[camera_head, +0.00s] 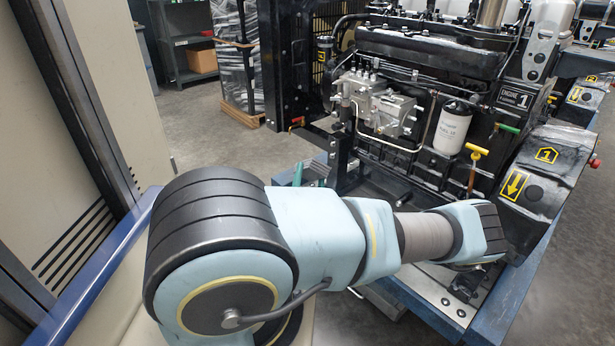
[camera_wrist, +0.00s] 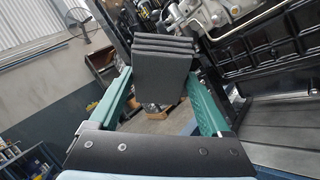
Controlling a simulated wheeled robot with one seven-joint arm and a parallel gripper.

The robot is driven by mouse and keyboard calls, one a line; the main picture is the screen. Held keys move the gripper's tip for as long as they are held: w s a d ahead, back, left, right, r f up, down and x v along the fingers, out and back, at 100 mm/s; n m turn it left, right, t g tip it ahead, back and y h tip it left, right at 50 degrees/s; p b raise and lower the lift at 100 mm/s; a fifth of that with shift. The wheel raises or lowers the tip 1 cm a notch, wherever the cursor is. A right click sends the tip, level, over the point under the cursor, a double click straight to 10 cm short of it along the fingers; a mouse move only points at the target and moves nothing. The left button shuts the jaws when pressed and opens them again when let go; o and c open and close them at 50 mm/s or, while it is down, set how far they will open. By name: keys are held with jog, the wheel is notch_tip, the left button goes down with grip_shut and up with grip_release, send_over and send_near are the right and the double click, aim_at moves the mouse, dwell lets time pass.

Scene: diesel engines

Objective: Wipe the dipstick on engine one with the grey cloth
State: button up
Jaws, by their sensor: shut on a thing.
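My gripper (camera_wrist: 158,84) has teal fingers and is shut on the grey cloth (camera_wrist: 160,72), a dark, folded, layered pad held between them in the wrist view. In the head view my arm hides most of the gripper; a teal bit (camera_head: 298,174) shows behind it, left of the engine, and the cloth cannot be made out. Engine one (camera_head: 425,75) bears a plate marked "ENGINE 1" (camera_head: 515,98). The dipstick (camera_head: 477,153) has a yellow T-shaped handle, low on the engine's side, right of the white filter. It appears seated in its tube. My gripper is apart from it.
A white filter (camera_head: 452,127) and a green-ended handle (camera_head: 508,128) flank the dipstick. A black housing (camera_head: 545,180) with yellow arrow labels juts out at right. The engine stands on a blue-edged stand (camera_head: 512,300). Open floor (camera_head: 190,128) lies at back left.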

jog(key=w+d+f+m+t+h+b, duration=0.1)
jog(key=d+f+m+h+b, duration=0.2)
jog(key=d, duration=0.7)
jog(key=w+d+f+m+h+b, duration=0.1)
jog(key=w+d+f+m+b, duration=0.25)
jog(key=d, duration=0.55)
jog(key=m+h+b, duration=0.5)
jog(key=m+b, duration=0.3)
jog(key=b, duration=0.2)
send_near(473, 167)
notch_tip(473, 167, down, 5)
jog(key=w, duration=0.3)
jog(key=shift+w+d+r, duration=1.15)
jog(key=shift+d+r, duration=0.05)
jog(key=shift+d, duration=0.1)
jog(key=shift+d+x, duration=0.2)
jog(key=shift+x, duration=0.75)
jog(key=shift+s+a+r+p, duration=0.25)
jog(key=shift+s+r+p, duration=0.1)
jog(key=shift+r+p, duration=0.55)
jog(key=shift+s+a+r+p, duration=0.25)
jog(key=shift+s+r+p, duration=0.1)
jog(key=shift+r+p, duration=0.5)
jog(key=shift+s+a+r+p, duration=0.3)
jog(key=shift+r+p, duration=0.5)
jog(key=shift+p, duration=0.15)
jog(key=shift+s, duration=0.1)
